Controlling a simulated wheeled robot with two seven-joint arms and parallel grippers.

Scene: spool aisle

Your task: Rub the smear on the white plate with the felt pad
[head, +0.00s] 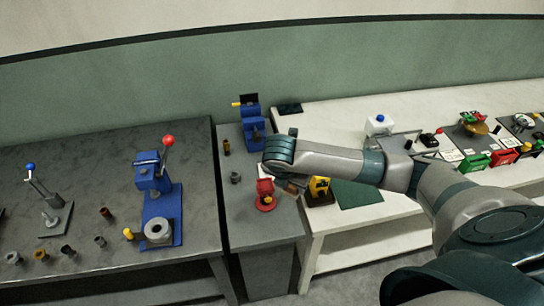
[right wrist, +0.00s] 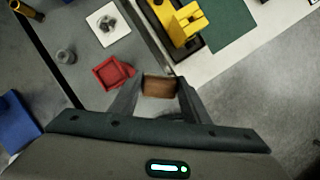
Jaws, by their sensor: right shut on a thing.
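The white plate (right wrist: 122,38) lies flat on the grey bench in the right wrist view, with a dark grey smear (right wrist: 108,24) in its middle. In the head view only part of the plate (head: 265,172) shows beside my right wrist. My right gripper (right wrist: 158,90) is shut on a brown block, which looks like the felt pad (right wrist: 159,86). The pad also shows below my wrist in the head view (head: 291,188). In the wrist view the pad is apart from the plate, to its lower right. My left gripper is in neither view.
A yellow device (head: 319,187) and green mat (head: 357,194) are on the white table to the right. Blue presses (head: 155,175) (head: 251,125) and small metal parts stand to the left and behind.

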